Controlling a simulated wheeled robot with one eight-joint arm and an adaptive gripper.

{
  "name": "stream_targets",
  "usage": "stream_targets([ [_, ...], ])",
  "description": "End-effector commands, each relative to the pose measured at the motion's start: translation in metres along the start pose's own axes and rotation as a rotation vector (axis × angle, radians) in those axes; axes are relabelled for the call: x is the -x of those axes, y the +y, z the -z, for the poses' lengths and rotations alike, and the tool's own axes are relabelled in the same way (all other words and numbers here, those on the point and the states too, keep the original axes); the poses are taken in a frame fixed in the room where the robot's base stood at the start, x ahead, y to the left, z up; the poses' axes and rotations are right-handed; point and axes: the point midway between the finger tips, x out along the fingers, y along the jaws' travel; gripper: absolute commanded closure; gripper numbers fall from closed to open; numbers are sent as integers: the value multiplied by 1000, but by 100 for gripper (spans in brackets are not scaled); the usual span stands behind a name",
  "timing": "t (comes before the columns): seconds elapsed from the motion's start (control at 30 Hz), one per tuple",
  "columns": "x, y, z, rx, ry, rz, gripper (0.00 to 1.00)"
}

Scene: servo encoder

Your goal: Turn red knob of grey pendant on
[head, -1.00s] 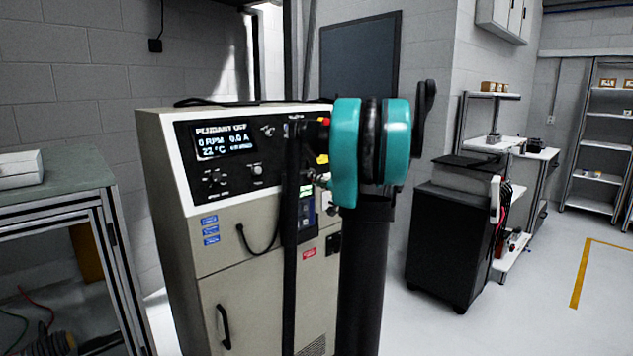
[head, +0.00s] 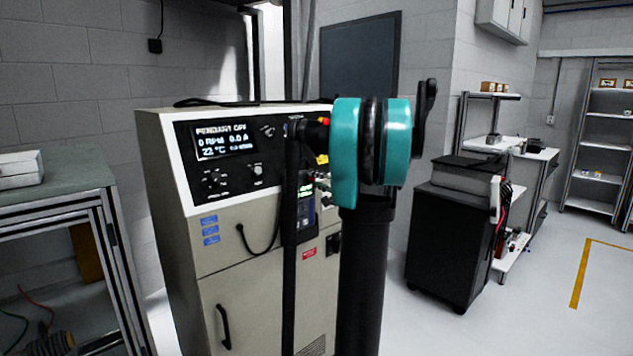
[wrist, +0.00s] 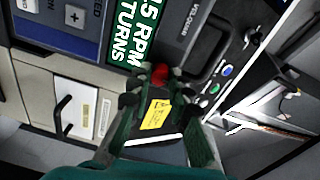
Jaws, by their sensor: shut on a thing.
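In the wrist view the red knob (wrist: 160,73) sits between the tips of my gripper (wrist: 158,82), which is shut on it. The fingers cover its sides, and its pointer direction cannot be told. A yellow tag (wrist: 156,114) shows between my fingers. In the head view, part of the pendant (head: 305,212) shows on the cabinet front beside my teal and black arm, which hides the knob and fingertips. The cabinet display (head: 222,140) reads "PENDANT OFF", 0 RPM, 0.0 A.
The beige cabinet (head: 260,270) stands directly before my arm. A workbench (head: 75,185) is on the left. A black cart (head: 450,245) stands on the right, with open floor beyond it. A dark post (head: 290,250) rises in front of the cabinet.

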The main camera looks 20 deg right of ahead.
Motion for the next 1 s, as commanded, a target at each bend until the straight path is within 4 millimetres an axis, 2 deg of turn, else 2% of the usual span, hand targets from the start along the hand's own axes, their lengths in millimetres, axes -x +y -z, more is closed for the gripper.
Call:
stream_targets([
  [0.2, 0, 0, 1, -190, -6, -9, 100],
  [0.5, 0, 0, 1, -383, -13, -18, 100],
  [1.0, 0, 0, 1, -485, -18, -22, 100],
])
